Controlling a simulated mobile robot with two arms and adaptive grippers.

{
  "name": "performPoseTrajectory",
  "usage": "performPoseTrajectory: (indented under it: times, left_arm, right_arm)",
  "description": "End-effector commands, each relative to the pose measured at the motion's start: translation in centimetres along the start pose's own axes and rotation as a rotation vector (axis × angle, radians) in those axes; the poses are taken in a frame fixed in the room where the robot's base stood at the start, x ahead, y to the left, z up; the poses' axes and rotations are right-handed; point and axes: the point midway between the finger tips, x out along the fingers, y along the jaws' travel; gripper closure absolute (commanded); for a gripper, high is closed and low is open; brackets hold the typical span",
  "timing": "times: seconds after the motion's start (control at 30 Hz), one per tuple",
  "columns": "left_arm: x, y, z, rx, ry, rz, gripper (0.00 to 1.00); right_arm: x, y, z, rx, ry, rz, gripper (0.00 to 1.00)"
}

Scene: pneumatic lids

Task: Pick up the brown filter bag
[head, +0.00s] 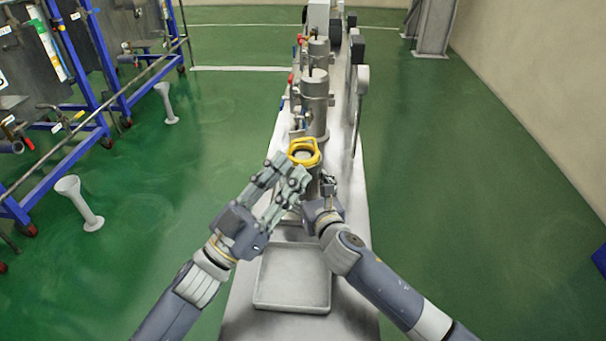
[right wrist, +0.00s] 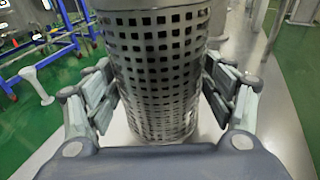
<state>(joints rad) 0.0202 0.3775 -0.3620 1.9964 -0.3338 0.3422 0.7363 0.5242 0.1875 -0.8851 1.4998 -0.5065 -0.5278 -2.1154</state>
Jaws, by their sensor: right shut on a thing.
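A yellow ring (head: 304,152) with a dull grey-brown middle tops an upright cylinder on the bench in the head view. No brown filter bag can be clearly told apart; it may be partly hidden. My left gripper (head: 287,171) is open, its fingers spread just in front and left of the yellow ring, with nothing seen between them. My right gripper (head: 327,188) is at the right side of the cylinder. In the right wrist view, a perforated metal basket (right wrist: 155,90) stands between the fingers of my right gripper, which is shut on it.
A shallow grey tray (head: 292,306) lies on the narrow bench in front. Metal canisters (head: 314,98) stand farther back along the bench. A blue rack (head: 100,60) and white stands (head: 80,205) are on the left.

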Motion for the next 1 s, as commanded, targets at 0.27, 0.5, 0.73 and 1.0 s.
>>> performPoseTrajectory:
  times: [0.27, 0.5, 0.73, 1.0]
  left_arm:
    - [1.8, -3.7, 3.6, -0.06, -0.128, 0.298, 0.7]
    - [1.1, -9.8, 5.4, -0.127, -0.356, 0.421, 0.7]
    - [0.0, -13.6, 5.7, -0.176, -0.494, 0.431, 0.7]
    - [2.8, -12.5, 7.2, -0.188, -0.51, 0.431, 0.7]
  right_arm:
    - [-0.1, 0.1, -1.2, 0.002, 0.02, -0.001, 0.45]
    - [-0.1, 0.1, -1.2, 0.002, 0.02, -0.001, 0.45]
    - [-0.1, 0.1, -1.2, 0.002, 0.02, -0.001, 0.45]
    - [-0.1, 0.1, -1.2, 0.002, 0.02, -0.001, 0.45]
